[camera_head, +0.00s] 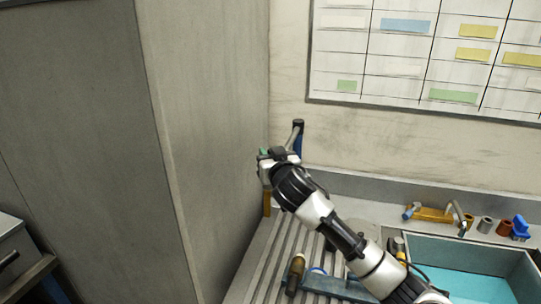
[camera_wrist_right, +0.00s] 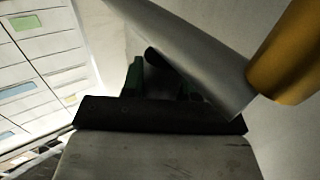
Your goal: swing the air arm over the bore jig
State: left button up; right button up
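My right gripper (camera_head: 274,158) is at the back left of the bench, close to the grey side wall. An upright blue post with a black top (camera_head: 298,135) stands just behind it. In the right wrist view, a silver bar (camera_wrist_right: 195,55) with an orange cylinder (camera_wrist_right: 288,50) crosses in front of my right gripper's green fingers (camera_wrist_right: 163,80); it looks like the air arm. The fingers are apart, with a dark rounded end between them. The bar hides much of the right finger, so contact is unclear. I cannot pick out the bore jig for certain. My left gripper is not in view.
An orange post (camera_head: 267,203) stands below the gripper. A brown-and-orange part (camera_head: 295,274) lies on the slatted bench beside a blue bar (camera_head: 340,288). A blue tub (camera_head: 470,252) sits at right. Behind it are an orange fixture (camera_head: 432,214) and small cups (camera_head: 486,225).

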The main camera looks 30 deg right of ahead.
grip_shut()
jog(key=s+d, duration=0.5)
jog(key=shift+s+d, duration=0.2)
jog(key=o, duration=0.7)
grip_release()
jog(key=shift+o, duration=0.2)
jog(key=shift+b, duration=0.3)
